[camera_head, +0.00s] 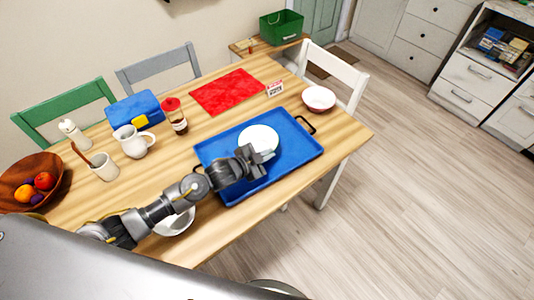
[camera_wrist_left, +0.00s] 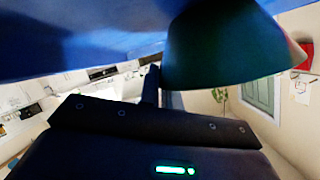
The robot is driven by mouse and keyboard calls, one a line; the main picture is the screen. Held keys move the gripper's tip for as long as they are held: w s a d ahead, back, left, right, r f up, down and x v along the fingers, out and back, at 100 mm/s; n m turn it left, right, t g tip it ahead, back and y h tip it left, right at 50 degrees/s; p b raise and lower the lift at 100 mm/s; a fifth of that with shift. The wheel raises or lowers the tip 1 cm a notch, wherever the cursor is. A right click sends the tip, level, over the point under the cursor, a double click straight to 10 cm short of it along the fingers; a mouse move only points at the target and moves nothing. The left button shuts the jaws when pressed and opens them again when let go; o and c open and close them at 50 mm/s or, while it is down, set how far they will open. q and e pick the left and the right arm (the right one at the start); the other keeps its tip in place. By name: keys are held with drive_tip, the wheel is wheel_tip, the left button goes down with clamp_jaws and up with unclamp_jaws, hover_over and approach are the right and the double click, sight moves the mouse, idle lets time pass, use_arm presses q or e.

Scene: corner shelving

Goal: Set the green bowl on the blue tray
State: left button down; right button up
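The blue tray (camera_head: 295,150) lies on the wooden table, and its blue surface fills the top of the left wrist view (camera_wrist_left: 60,50). A bowl with a white inside (camera_head: 258,136) stands upright over the tray's middle. In the left wrist view a dark green bowl side (camera_wrist_left: 215,50) is close in front, seemingly the same bowl, against or just off the tray. My left gripper (camera_head: 262,164) is at the bowl's near side, low over the tray. A finger is beside the bowl, but its grip on the wall is unclear. My right gripper is not seen.
A white bowl (camera_head: 175,222) is partly behind my left arm. A red-sided bowl (camera_head: 319,99) stands beyond the tray. The tray's right part is bare.

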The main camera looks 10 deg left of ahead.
use_arm(q)
drive_tip(key=shift+f, duration=0.15)
drive_tip(key=c, duration=1.6)
unclamp_jaws()
drive_tip(key=b+v, duration=0.1)
drive_tip(key=v, duration=1.1)
